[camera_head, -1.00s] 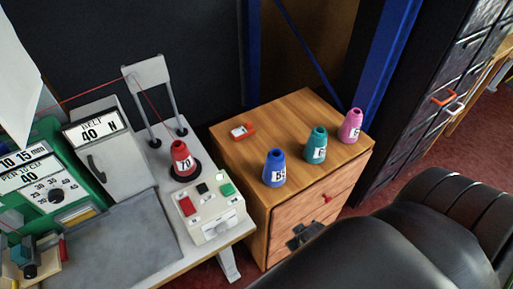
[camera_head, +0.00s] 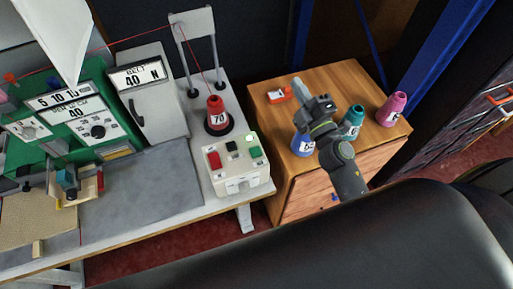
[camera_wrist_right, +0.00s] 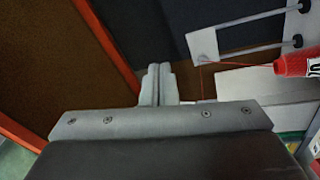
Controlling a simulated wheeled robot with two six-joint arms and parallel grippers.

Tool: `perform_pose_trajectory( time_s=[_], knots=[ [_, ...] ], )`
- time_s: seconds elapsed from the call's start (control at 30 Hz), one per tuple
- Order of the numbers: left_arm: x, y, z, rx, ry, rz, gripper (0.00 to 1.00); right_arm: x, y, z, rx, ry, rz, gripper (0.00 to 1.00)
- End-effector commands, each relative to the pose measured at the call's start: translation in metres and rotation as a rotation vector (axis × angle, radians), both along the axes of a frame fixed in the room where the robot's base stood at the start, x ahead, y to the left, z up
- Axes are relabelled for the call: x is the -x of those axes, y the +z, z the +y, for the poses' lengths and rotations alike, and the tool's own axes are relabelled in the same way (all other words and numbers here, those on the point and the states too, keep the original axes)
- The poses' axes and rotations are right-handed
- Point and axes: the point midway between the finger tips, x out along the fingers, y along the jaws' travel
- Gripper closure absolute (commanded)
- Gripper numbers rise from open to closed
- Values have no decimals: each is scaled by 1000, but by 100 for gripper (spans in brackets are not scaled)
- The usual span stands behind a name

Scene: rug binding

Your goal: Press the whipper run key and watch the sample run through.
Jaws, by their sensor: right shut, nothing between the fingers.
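A cream control box (camera_head: 238,181) stands on the bench's right end. It has a red key (camera_head: 214,160), a black key (camera_head: 232,147), a green key (camera_head: 255,153) and a small pale-green lamp (camera_head: 250,139); I cannot read any key labels. My right gripper (camera_head: 297,84) is shut and empty above the wooden cabinet, right of the box and apart from it. Its closed fingers (camera_wrist_right: 157,84) show in the right wrist view. The whipping machine (camera_head: 75,115) is green, with a sample (camera_head: 40,221) at its left front. My left gripper is not in view.
A red thread cone (camera_head: 216,112) stands behind the box, under a grey thread stand (camera_head: 193,28). Blue (camera_head: 302,147), teal (camera_head: 352,121) and pink (camera_head: 391,108) cones stand on the cabinet (camera_head: 340,75), near my right arm. The grey bench plate (camera_head: 145,190) is clear.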

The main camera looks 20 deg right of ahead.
Motion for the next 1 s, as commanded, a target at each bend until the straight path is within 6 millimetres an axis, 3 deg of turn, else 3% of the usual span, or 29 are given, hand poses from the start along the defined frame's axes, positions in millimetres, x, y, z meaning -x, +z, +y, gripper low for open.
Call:
perform_pose_trajectory(
  time_s=[0.1,0.2,0.37,0.5,0.73,1.0],
  knots=[
    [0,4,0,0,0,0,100,-5,21,34,172,136,-83,100],
    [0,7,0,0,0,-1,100,-5,29,62,323,251,-135,100],
    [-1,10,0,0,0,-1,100,-1,29,102,564,439,-191,100],
    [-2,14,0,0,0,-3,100,5,17,129,775,603,-203,100],
    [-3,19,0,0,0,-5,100,15,-19,148,1109,864,-149,100],
    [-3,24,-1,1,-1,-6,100,26,-56,134,1396,1104,3,100]
  ],
)
